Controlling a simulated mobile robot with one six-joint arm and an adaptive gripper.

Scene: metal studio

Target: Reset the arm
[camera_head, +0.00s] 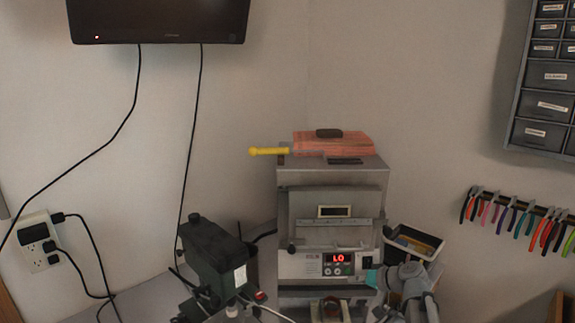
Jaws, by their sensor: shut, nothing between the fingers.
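Part of my grey arm (411,284) shows at the bottom right, in front of the right side of a kiln. A teal cap (375,278) sits on its left side, close in front of the kiln's control panel in the picture. The arm runs out of the bottom edge. I cannot make out my gripper or its fingertips in this view.
The grey kiln (300,209) has a lit red display and carries an orange block and a yellow-handled tool (268,151). A dark green machine (213,262) stands left. A dark bin (413,243) is behind my arm. Pliers (515,217) hang at right.

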